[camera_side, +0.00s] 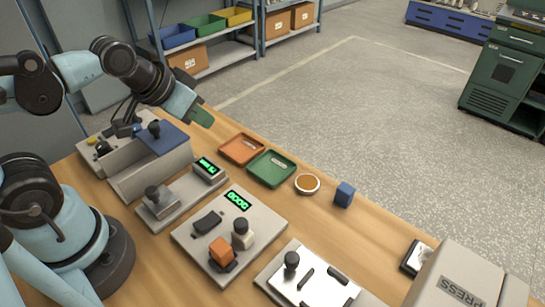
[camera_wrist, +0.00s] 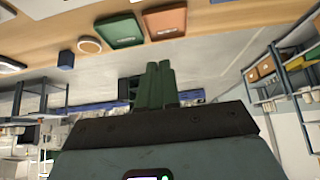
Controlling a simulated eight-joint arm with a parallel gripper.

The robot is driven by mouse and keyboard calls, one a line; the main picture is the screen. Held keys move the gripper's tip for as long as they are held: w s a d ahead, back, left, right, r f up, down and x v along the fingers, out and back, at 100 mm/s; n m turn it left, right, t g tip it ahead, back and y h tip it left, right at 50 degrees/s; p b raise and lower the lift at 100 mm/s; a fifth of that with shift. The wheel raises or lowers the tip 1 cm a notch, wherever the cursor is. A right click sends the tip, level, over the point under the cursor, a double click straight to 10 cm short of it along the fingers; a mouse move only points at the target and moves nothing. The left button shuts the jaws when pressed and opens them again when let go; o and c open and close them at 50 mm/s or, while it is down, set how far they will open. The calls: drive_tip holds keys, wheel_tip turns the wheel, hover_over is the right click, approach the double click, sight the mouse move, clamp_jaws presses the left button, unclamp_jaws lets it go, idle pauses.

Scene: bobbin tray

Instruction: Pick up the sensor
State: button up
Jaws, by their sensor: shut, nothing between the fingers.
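No part is clearly recognisable as the sensor. Small pale pieces lie in the orange tray (camera_side: 229,152) and in the green tray (camera_side: 262,176); they are too small to identify. Both trays also show in the wrist view, the green one (camera_wrist: 118,42) left of the orange one (camera_wrist: 165,34). My gripper (camera_side: 203,117) is above the table's back edge, up and left of the orange tray, tilted down to the right. In the wrist view its two green fingers (camera_wrist: 159,66) are together with nothing between them.
A white-rimmed round dish (camera_side: 307,184) and a blue cube (camera_side: 344,194) stand right of the trays. A control box (camera_side: 190,238) with a green display, a white plate fixture (camera_side: 320,288) and a press box (camera_side: 458,287) line the front. A grey bench unit with a blue top (camera_side: 163,138) stands below my arm.

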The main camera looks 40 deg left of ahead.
drive_tip(key=o, duration=1.1)
drive_tip(key=g, duration=0.7)
approach(225, 241)
drive_tip(key=f, duration=0.4)
drive_tip(key=shift+d+f, duration=0.15)
drive_tip(key=shift+d, duration=0.1)
drive_tip(key=shift+w+a+f, duration=0.1)
drive_tip(key=shift+f, duration=1.4)
drive_tip(key=shift+a+f, duration=0.1)
drive_tip(key=shift+f, duration=1.45)
